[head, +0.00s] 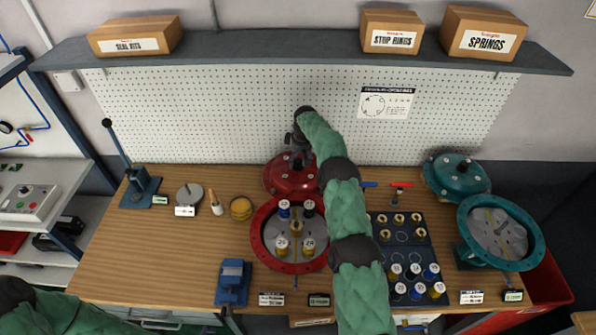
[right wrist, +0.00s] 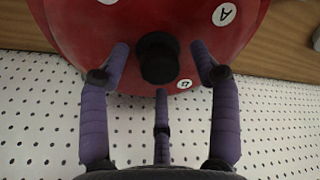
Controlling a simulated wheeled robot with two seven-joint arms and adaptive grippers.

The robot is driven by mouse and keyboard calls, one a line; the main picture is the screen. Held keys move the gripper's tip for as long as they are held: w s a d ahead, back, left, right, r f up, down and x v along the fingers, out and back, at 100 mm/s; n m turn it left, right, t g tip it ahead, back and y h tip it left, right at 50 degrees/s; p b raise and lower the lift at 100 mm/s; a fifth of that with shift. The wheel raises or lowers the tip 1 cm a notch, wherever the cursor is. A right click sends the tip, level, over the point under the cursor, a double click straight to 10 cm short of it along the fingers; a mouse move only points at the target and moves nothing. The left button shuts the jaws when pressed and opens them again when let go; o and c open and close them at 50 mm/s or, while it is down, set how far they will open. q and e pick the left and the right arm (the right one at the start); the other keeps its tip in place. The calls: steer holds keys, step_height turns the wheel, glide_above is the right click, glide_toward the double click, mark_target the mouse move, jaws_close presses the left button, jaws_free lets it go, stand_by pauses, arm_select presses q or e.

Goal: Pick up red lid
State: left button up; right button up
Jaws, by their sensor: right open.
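The red lid (head: 279,180) lies on the wooden bench behind the red open housing (head: 258,238), near the pegboard. In the right wrist view the lid (right wrist: 85,45) fills the top, with a black knob (right wrist: 158,60) and white lettered labels. My right gripper (head: 297,158) is over the lid, and its fingers are open around the knob with gaps visible at the sides. Whether any finger touches the lid is unclear. My right arm hides part of the lid and the bench in the head view. My left gripper is out of view; only its arm shows at lower left.
A teal lid (head: 456,177) and teal housing (head: 462,225) stand at the right. A dark tray (head: 402,237) of parts lies right of my arm. A shelf (head: 300,50) with boxes overhangs the pegboard. A lever press (head: 139,185) stands left.

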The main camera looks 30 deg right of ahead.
steer(key=shift+f, duration=0.4)
